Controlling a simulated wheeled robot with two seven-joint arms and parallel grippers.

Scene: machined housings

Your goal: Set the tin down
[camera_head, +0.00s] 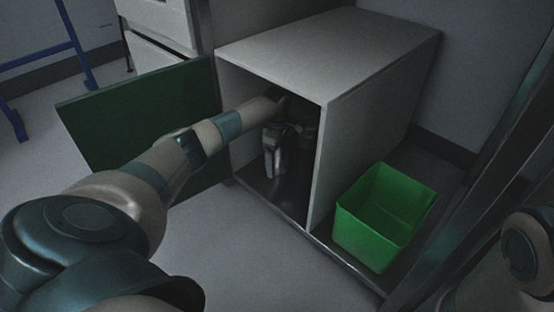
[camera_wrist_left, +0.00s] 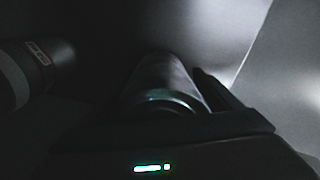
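The tin (camera_wrist_left: 162,82) is a dark grey cylinder with a paler rim at its near end, seen in the left wrist view. It lies in line with my left gripper (camera_wrist_left: 170,100), whose right finger rests along its side; the other finger is lost in shadow. In the head view my left arm reaches through the open front of the cabinet, and my left gripper (camera_head: 273,158) points down inside it. I cannot make out the tin clearly there, nor whether it touches the cabinet floor (camera_head: 286,198). My right gripper is out of view.
The grey cabinet (camera_head: 330,50) has its green door (camera_head: 140,115) swung open to the left. Its side wall (camera_head: 365,125) stands close to the right of my gripper. A green open bin (camera_head: 372,232), seemingly empty, stands outside to the right. The cabinet interior is dark.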

